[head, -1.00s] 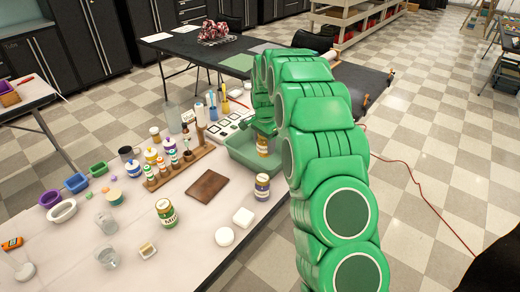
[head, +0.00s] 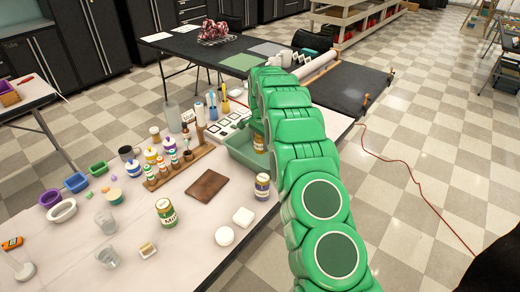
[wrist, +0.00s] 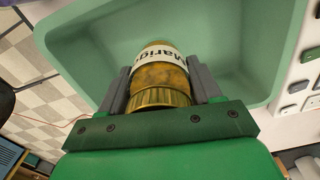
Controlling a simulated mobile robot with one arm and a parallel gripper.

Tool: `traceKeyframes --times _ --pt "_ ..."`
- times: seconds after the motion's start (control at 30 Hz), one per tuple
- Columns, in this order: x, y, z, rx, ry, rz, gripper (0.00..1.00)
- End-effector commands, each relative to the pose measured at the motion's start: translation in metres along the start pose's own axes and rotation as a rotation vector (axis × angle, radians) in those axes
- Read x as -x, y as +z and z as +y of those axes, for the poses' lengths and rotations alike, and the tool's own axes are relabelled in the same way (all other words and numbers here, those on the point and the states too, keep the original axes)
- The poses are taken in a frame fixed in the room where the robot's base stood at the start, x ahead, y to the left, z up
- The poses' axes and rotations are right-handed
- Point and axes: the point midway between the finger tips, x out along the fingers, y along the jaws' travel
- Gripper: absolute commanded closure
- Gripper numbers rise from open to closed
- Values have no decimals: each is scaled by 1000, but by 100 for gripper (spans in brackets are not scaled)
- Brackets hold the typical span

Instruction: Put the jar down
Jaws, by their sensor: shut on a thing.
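The jar (wrist: 158,80) has a gold lid, orange-brown contents and a white label that reads in part "Marigo". In the wrist view my gripper (wrist: 160,85) is shut on it, one grey finger on each side. The jar is over a pale green tub (wrist: 240,50), its lid end towards my wrist. In the head view the jar (head: 259,142) shows partly beside my arm, within the outline of the tub (head: 236,150). My arm hides the gripper and part of the tub there. I cannot tell whether the jar touches the tub's floor.
Near the tub stand a jar with a purple band (head: 262,186), a brown board (head: 206,186) and a wooden rack of small bottles (head: 178,166). A green-labelled jar (head: 166,212) and white soaps (head: 243,216) are nearer. Bare tabletop lies around the board.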

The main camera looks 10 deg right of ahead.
Motion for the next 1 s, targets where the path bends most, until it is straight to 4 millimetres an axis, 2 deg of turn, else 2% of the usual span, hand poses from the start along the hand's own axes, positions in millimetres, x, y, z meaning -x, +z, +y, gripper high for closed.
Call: traceKeyframes --times 0.2,0.63,0.8,1.0 --pt "-15 -6 -9 0 3 -2 79" --pt "-25 -11 -18 0 -2 0 79" --pt "-50 -11 -17 0 1 -2 79" --pt "-56 -11 -18 0 -1 0 79"
